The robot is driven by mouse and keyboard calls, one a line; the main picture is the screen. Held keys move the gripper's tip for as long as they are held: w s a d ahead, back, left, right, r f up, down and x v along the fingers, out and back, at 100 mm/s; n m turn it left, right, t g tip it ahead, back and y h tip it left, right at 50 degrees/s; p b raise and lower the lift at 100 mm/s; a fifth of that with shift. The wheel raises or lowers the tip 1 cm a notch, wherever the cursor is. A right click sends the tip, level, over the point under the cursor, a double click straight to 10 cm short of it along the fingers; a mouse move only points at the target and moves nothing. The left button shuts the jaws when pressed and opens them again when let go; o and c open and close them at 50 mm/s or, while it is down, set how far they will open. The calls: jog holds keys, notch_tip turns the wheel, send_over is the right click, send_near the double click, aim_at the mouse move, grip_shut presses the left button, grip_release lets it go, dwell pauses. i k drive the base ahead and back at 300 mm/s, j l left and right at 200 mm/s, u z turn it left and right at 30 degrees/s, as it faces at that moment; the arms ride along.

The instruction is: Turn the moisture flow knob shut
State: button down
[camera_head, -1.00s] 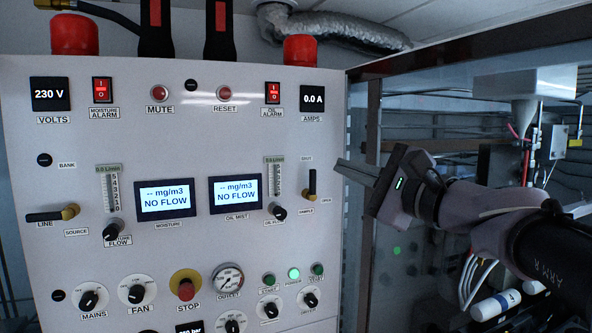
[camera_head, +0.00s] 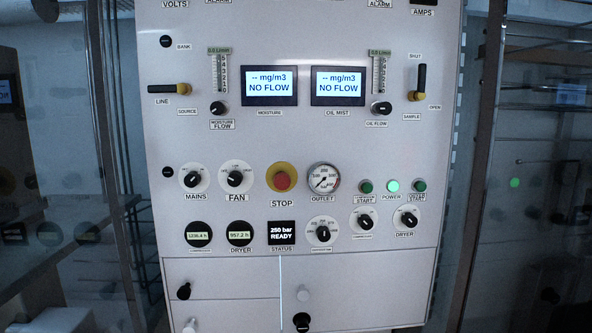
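The moisture flow knob (camera_head: 218,108) is a small black knob with a white pointer mark. It sits on the grey panel (camera_head: 300,140) at upper left, below a flow scale (camera_head: 218,72) and above its "MOISTURE FLOW" label. The moisture display (camera_head: 269,85) to its right reads "-- mg/m3 NO FLOW". A similar oil flow knob (camera_head: 381,108) sits farther right, beside the oil mist display (camera_head: 338,85), which also reads "NO FLOW". My gripper is not in view, so its state does not show.
A yellow-based source lever (camera_head: 183,89) lies left of the moisture flow knob. The red stop button (camera_head: 282,179) and a row of dials lie below. Metal frames stand on both sides of the panel. Nothing blocks the panel front.

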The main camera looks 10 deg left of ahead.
aim_at(216, 109)
jog(key=u, duration=1.15)
jog(key=z, duration=1.25)
jog(key=k+u, duration=0.1)
jog(key=u, duration=0.25)
jog(key=j+u, duration=0.1)
jog(key=u, duration=0.3)
jog(key=k+u, duration=0.1)
jog(key=u, duration=0.25)
jog(key=j, duration=0.05)
